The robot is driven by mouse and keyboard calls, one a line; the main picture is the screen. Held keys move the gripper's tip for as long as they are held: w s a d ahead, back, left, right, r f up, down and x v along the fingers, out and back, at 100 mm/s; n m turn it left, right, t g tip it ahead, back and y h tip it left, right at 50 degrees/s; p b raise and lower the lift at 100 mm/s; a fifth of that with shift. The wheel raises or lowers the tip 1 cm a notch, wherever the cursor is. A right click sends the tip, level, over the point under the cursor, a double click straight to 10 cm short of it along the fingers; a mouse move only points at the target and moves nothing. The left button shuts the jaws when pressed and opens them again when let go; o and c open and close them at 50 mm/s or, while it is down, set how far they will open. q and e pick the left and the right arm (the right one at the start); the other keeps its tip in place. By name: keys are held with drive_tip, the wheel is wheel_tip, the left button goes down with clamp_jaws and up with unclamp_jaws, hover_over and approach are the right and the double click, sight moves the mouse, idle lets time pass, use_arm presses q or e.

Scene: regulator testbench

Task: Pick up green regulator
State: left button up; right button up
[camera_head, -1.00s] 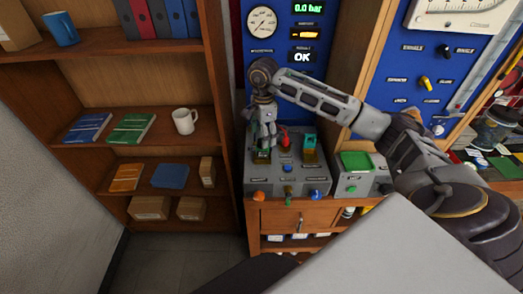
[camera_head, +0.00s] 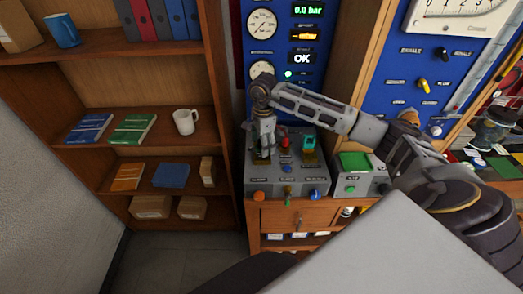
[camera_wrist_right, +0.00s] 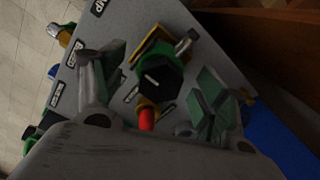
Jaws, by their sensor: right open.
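The green regulator (camera_wrist_right: 168,80), with a black top knob bearing a white line, stands on the bench panel in the right wrist view. My right gripper (camera_wrist_right: 157,92) is open around it, one finger on each side, with a visible gap to both. In the head view my right gripper (camera_head: 263,148) points down over the left part of the grey test bench (camera_head: 290,180) and mostly hides the regulator. A red part (camera_wrist_right: 146,119) shows just beside the regulator in the wrist view. My left gripper is not in view.
A red regulator (camera_head: 285,143) and a teal one (camera_head: 308,142) stand on the bench to the right of the gripper. A green-topped box (camera_head: 355,162) stands further right. A blue gauge panel (camera_head: 284,50) rises behind. Shelves with books and a mug (camera_head: 184,121) are at left.

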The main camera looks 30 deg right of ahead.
drive_tip(key=shift+f+p, duration=0.3)
drive_tip(key=shift+f, duration=1.05)
drive_tip(key=shift+c, duration=0.5)
drive_tip(key=shift+r, duration=0.1)
drive_tip(key=c, duration=1.4)
